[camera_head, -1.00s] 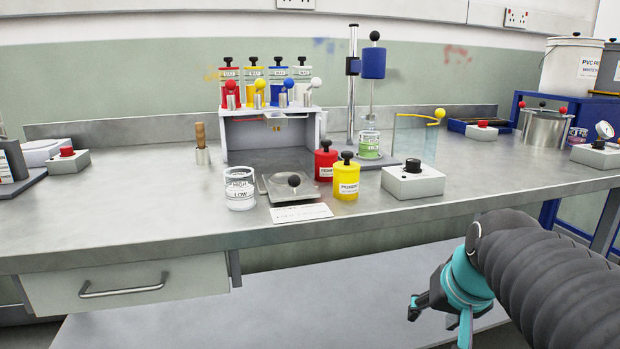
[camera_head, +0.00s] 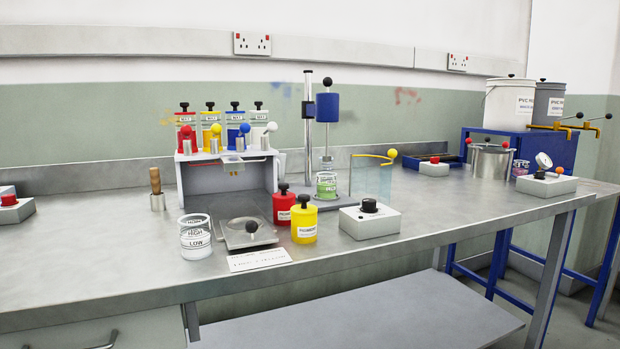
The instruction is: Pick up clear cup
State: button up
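A clear cup (camera_head: 196,237) with HIGH and LOW marks stands upright on the steel bench, near its front edge and left of centre. White material fills its lower part. A second clear cup (camera_head: 326,186) with green contents stands under the blue-headed mixer. My gripper is out of view, so its distance from the cups cannot be told.
A flat scale with a black knob (camera_head: 251,225) sits just right of the clear cup, with a label card (camera_head: 260,260) in front. Red (camera_head: 284,206) and yellow (camera_head: 304,222) jars and a grey control box (camera_head: 370,221) stand further right. The nozzle gantry (camera_head: 228,174) is behind.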

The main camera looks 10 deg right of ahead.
aim_at(327, 188)
jog(key=z, duration=1.9)
jog(key=i, duration=1.9)
jog(key=u, duration=3.95)
